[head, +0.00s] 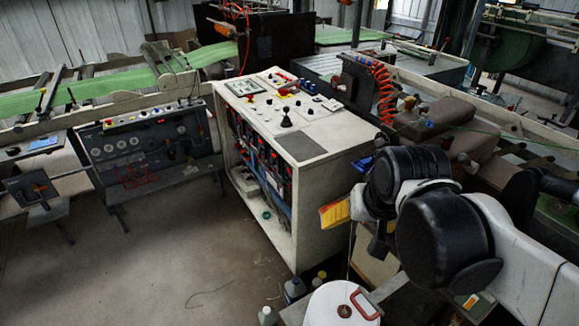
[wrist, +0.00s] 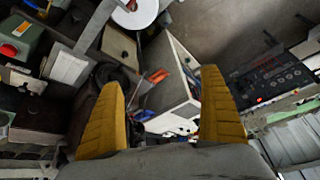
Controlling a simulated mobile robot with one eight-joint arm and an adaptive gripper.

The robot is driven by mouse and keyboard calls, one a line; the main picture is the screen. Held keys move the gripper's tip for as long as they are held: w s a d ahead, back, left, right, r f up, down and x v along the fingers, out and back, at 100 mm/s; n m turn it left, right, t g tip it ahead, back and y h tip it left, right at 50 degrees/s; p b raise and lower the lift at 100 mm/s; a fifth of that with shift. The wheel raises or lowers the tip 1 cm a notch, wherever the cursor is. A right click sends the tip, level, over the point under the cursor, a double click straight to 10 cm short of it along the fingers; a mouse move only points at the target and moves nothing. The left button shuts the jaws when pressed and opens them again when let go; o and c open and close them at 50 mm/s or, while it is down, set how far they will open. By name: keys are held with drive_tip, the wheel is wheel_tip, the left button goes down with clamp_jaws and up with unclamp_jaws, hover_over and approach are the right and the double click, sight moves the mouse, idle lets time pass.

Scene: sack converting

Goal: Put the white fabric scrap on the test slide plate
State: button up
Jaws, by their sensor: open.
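My gripper (head: 335,213) hangs in front of the right side of the white control cabinet in the head view, with a yellow finger showing. In the wrist view my gripper (wrist: 162,80) has its two yellow fingers wide apart, with nothing held between them. I cannot make out the white fabric scrap in either view. A flat dark grey plate (head: 300,146) lies on the cabinet's top near its front corner; I cannot tell whether it is the test slide plate.
The white control cabinet (head: 305,205) has open shelves. A slanted control panel (head: 150,150) is at left. The floor (head: 150,265) at lower left is mostly clear.

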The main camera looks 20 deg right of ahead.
drive_tip(key=s+a+n+t+y, duration=0.1)
drive_tip(key=s+a+n, duration=0.1)
drive_tip(key=a, duration=0.4)
drive_tip(key=shift+s+a+n+t, duration=0.15)
drive_tip(key=shift+s+n+t, duration=0.2)
drive_tip(key=shift+n, duration=0.35)
